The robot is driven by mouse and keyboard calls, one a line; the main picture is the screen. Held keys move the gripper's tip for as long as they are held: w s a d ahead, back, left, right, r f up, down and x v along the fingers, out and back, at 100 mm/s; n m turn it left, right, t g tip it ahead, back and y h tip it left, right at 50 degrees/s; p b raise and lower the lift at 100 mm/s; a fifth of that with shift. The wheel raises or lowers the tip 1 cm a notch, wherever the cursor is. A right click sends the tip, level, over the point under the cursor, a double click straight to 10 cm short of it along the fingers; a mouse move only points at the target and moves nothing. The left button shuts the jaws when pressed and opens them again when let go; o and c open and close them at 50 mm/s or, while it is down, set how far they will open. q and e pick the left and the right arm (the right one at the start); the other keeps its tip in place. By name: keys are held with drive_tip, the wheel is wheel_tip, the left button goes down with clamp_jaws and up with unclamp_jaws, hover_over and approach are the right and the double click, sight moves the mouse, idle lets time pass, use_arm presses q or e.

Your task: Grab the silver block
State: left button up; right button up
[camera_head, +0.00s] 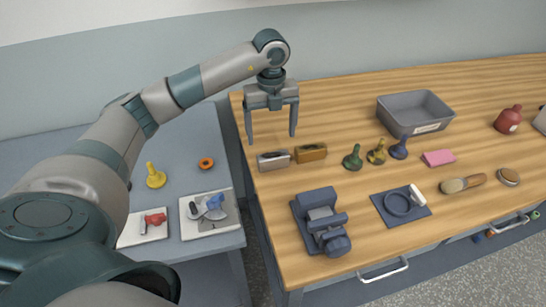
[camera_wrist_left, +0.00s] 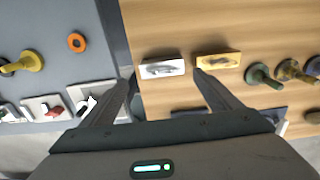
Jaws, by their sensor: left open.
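The silver block (camera_head: 273,160) lies on the wooden table near its left edge. It also shows in the left wrist view (camera_wrist_left: 162,68), ahead of the fingers and nearer the left finger. A similar gold block (camera_head: 310,152) lies just to its right and shows in the left wrist view (camera_wrist_left: 218,60) too. My left gripper (camera_head: 270,138) is open and empty, with its fingers pointing down above the table by the two blocks. In the left wrist view the gripper (camera_wrist_left: 160,85) has nothing between its fingers. My right gripper is not in view.
Green, olive and blue bobbin-like pieces (camera_head: 376,155) stand right of the blocks. A dark blue device (camera_head: 321,222) sits in front, and a grey bin (camera_head: 415,112) behind right. A lower grey table (camera_head: 188,165) with a yellow piece (camera_head: 155,176) adjoins at left.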

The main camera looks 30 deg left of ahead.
use_arm(q)
drive_tip(key=p, duration=0.1)
hover_over(273, 155)
drive_tip(key=shift+a+f, duration=0.15)
drive_tip(key=shift+f, duration=0.95)
drive_tip(key=shift+a+f, duration=0.15)
drive_tip(key=shift+f, duration=0.9)
drive_tip(key=shift+d+f+p, duration=0.15)
drive_tip(key=shift+f+p, duration=0.35)
drive_tip(key=shift+p, duration=0.15)
wheel_tip(273, 155, down, 3)
drive_tip(key=shift+d+r+p, duration=0.1)
drive_tip(key=shift+d+p, duration=0.05)
drive_tip(key=shift+p, duration=0.75)
drive_tip(key=shift+f, duration=0.7)
drive_tip(key=c, duration=1.2)
drive_tip(key=shift+r, duration=0.2)
